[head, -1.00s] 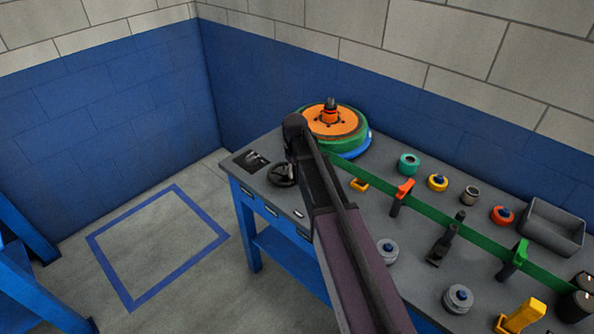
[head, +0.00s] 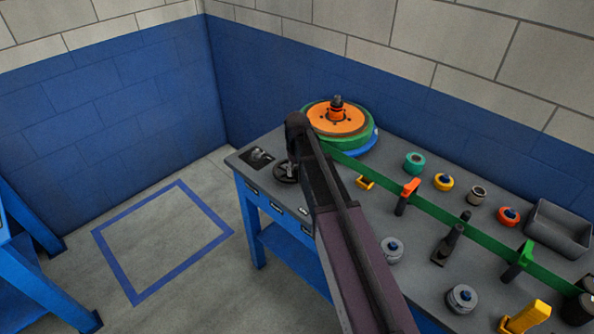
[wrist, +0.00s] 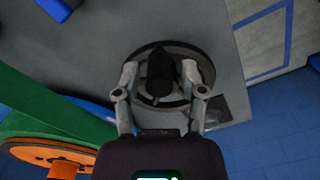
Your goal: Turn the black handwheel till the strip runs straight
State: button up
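The black handwheel (head: 283,174) lies flat on the grey bench near its left corner. In the wrist view its rim (wrist: 204,62) shows under my gripper, with its upright black handle (wrist: 160,75) between the two fingers. My gripper (wrist: 160,72) is open, with a gap visible on both sides of the handle. In the head view my gripper (head: 292,165) is over the wheel, partly hidden by my arm. The green strip (head: 435,211) runs from the reel (head: 338,120) along the bench to the right, past an orange-topped post (head: 411,188) and a green-topped post (head: 525,254).
A dark plate (head: 257,157) lies beside the wheel at the bench corner. Several small coloured knobs and rings, a yellow block (head: 527,317) and a grey tray (head: 558,228) stand along the strip. The floor left of the bench is clear, with a blue taped square (head: 108,252).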

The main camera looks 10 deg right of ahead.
jog(key=shift+d+n, duration=0.15)
jog(key=shift+n, duration=0.15)
dwell(0.4)
jog(key=shift+w+d+n, duration=0.2)
jog(key=shift+d+n, duration=0.15)
jog(key=shift+n, duration=0.35)
jog(key=n, duration=0.1)
jog(key=w+d+n, duration=0.1)
jog(key=n, duration=0.1)
jog(key=shift+d+n, duration=0.2)
jog(key=shift+n, duration=0.1)
jog(key=shift+r+p, duration=0.4)
notch_tip(320, 180, up, 13)
jog(key=p, duration=1.3)
jog(key=s+f+m+b, duration=0.3)
jog(key=s+f+b, duration=0.4)
jog(key=s, duration=0.4)
jog(key=s+f+m+b, duration=0.3)
jog(key=s+f+b, duration=0.5)
jog(key=s, duration=0.2)
jog(key=shift+s+d+m, duration=0.25)
jog(key=shift+s+m, duration=0.15)
